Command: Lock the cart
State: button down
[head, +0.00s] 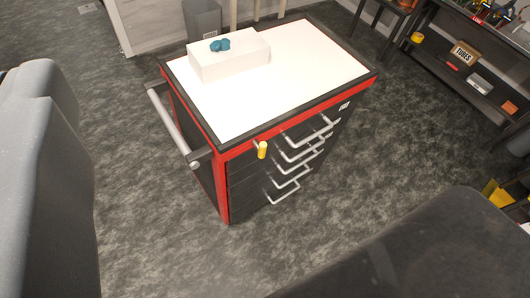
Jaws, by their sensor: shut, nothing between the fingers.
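The cart (222,165) is a red and black drawer cabinet with a white top, standing on the grey floor in the upper middle of the head view. Its drawer front has several silver handles (290,192). A small yellow cylinder (262,150), perhaps the lock, sticks out near the top of that front, left of the handles. The drawers look closed. I cannot tell whether the cart is locked. My gripper's fingers do not show; nothing of mine is seen touching the cart.
A grey push bar (172,122) juts from the cart's left side. A dark bench (465,85) with tools stands at right. Floor in front is clear. Large grey and dark shapes block the left and lower right.

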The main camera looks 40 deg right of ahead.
aim_at(264, 150)
jog(key=c, duration=2)
grip_release()
jog(key=o, duration=0.7)
jog(key=shift+w+d+f+h+b, duration=0.3)
jog(key=shift+w+d+f, duration=0.65)
jog(key=shift+w+f, duration=0.15)
jog(key=shift+c, duration=0.2)
jog(key=w+d+f+h+b, duration=0.1)
jog(key=w+d+f+b, duration=0.1)
jog(key=w+d+f, duration=0.45)
jog(key=w+d+f+h+b, duration=0.15)
jog(key=d+f, duration=0.25)
jog(key=f, duration=0.5)
jog(key=w+d+f+b, duration=0.1)
jog(key=w+d+f, duration=0.45)
jog(key=f, duration=0.25)
jog(key=s+d+f+t+y+b, duration=0.1)
jog(key=d+f+b, duration=0.2)
jog(key=f, duration=1.1)
jog(key=s+d+f+t+y+b, duration=0.2)
jog(key=d+f+b, duration=0.15)
jog(key=f, duration=1.05)
jog(key=shift+h, duration=0.25)
jog(key=w, duration=0.4)
jog(key=w+b, duration=0.1)
jog(key=w, duration=0.4)
jog(key=w+b, duration=0.1)
jog(key=w, duration=0.4)
jog(key=shift+d+r, duration=0.15)
jog(key=shift+d, duration=0.2)
